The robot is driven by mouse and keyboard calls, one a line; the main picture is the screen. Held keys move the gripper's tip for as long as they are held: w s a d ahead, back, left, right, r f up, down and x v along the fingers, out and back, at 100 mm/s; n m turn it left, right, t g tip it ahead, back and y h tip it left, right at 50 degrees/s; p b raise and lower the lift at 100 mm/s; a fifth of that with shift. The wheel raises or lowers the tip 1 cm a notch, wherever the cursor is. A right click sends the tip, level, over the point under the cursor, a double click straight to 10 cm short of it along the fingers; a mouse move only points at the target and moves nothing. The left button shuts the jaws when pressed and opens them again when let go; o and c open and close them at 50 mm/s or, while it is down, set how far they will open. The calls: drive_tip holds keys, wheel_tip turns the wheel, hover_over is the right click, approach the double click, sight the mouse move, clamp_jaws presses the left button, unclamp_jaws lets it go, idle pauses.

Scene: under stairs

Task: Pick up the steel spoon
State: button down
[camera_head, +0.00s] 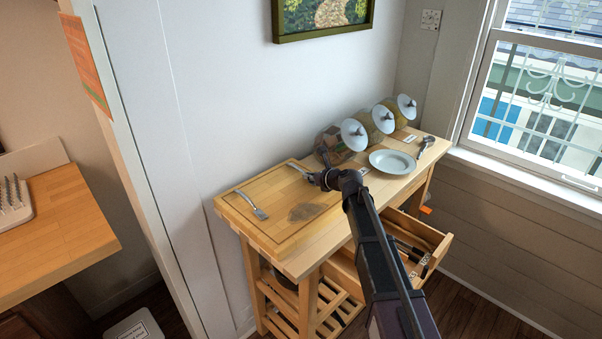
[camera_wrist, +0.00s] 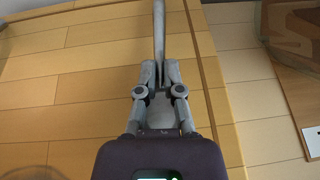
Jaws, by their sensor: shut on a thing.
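The steel spoon is in my gripper (camera_wrist: 159,78). In the wrist view its grey handle (camera_wrist: 159,28) runs up between the fingertips to the top edge, and a rounded grey part shows below them, between the fingers. In the head view my gripper (camera_head: 322,180) is low over the middle of the wooden cart top (camera_head: 285,236), near the wall side. A short pale piece of the spoon (camera_head: 298,169) shows to its left. My arm hides part of the cart top. I cannot tell whether the spoon touches the wood.
A steel fork-like utensil (camera_head: 253,206) lies on the left of the top. A white plate (camera_head: 392,162), a ladle-like utensil (camera_head: 426,145) and several jars with white lids (camera_head: 354,134) stand or lie to the right. A drawer (camera_head: 434,246) is open below.

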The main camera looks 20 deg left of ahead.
drive_tip(key=shift+r, duration=0.2)
wheel_tip(320, 180, up, 4)
drive_tip(key=p, duration=0.4)
drive_tip(key=shift+f, duration=0.15)
drive_tip(key=s+d, duration=0.2)
drive_tip(key=s, duration=0.3)
drive_tip(key=s+d, duration=0.2)
drive_tip(key=s, duration=0.2)
drive_tip(key=s+d+r+p, duration=0.1)
drive_tip(key=s+d, duration=0.1)
drive_tip(key=s, duration=0.3)
drive_tip(key=shift+s+d, duration=0.3)
drive_tip(key=shift+r+p, duration=1.25)
idle(0.4)
